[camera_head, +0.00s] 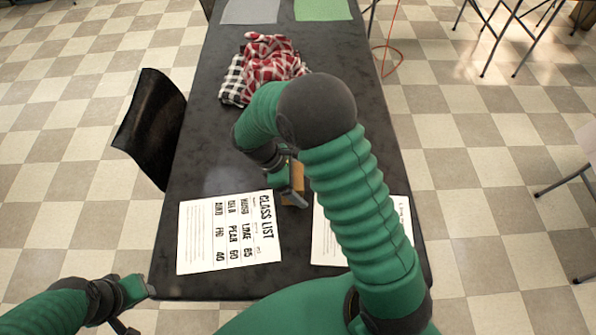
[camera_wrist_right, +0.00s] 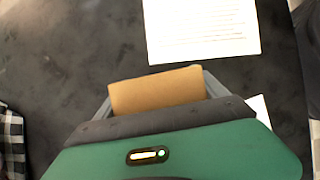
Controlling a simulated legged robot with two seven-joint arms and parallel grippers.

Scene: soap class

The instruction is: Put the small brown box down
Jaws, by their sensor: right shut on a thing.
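The small brown box (camera_head: 298,176) is between the fingers of my right gripper (camera_head: 291,187), which is shut on it. The box also shows as a tan block in the right wrist view (camera_wrist_right: 158,91), with a finger of the right gripper (camera_wrist_right: 158,98) at each side. In the head view the box is over the middle of the dark table, just beyond the papers. My own arm and hand hide part of it, and I cannot tell whether it touches the tabletop. My left gripper (camera_head: 138,309) is empty at the lower left, off the table's near corner, with its fingers apart.
On the dark table (camera_head: 215,150) lie a class list sheet (camera_head: 228,232) and another paper (camera_head: 328,240), partly behind my arm. Red and black checked cloths (camera_head: 265,68) are farther back. Grey and green mats (camera_head: 322,9) lie at the far end. A black chair (camera_head: 152,128) stands left.

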